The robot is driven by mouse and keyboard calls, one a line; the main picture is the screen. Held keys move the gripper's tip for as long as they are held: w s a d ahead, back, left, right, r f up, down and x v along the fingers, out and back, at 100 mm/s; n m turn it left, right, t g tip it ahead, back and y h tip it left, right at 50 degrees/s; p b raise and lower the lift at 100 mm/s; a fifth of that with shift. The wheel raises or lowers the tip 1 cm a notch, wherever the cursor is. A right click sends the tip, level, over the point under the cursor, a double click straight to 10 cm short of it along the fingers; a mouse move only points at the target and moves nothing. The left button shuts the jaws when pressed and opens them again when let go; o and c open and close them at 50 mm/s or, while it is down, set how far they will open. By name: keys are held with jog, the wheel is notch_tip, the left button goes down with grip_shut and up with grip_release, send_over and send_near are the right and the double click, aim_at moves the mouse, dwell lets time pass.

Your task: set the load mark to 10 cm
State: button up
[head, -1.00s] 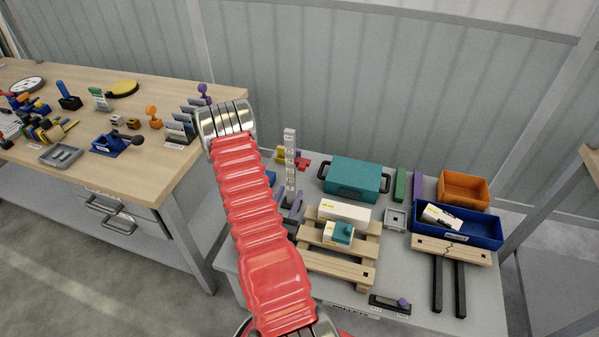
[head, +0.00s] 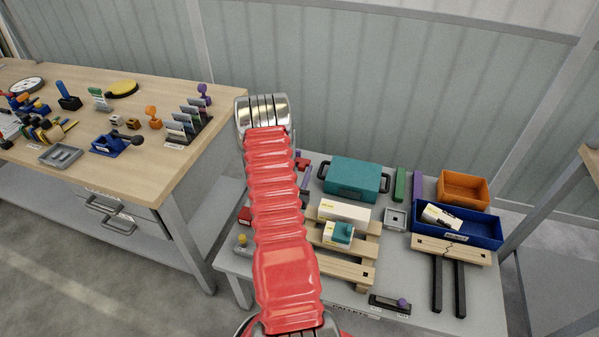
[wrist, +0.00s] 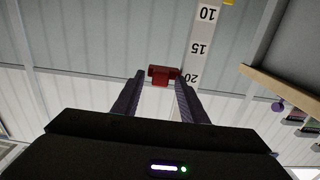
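In the wrist view a white scale post (wrist: 199,30) shows the numbers 10, 15 and 20. A red load mark (wrist: 164,74) sits beside it, level in that view with the stretch between 15 and 20. My gripper (wrist: 160,73) is open, with its two dark fingers pointing at the red mark. The mark shows between the fingertips, with a slim gap at the left finger; I cannot tell whether the right finger touches it. In the head view my red arm hides the gripper and most of the post; a small red piece (head: 302,163) shows at the arm's right edge.
The grey table holds a teal case (head: 355,178), a wooden pallet (head: 345,270) with boxes, a blue bin (head: 485,237) and an orange bin (head: 463,187). A wooden workbench (head: 100,190) with tools stands at the left. A yellow piece (wrist: 228,2) shows at the wrist view's top edge.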

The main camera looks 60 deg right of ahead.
jog(key=shift+c, duration=0.5)
grip_shut()
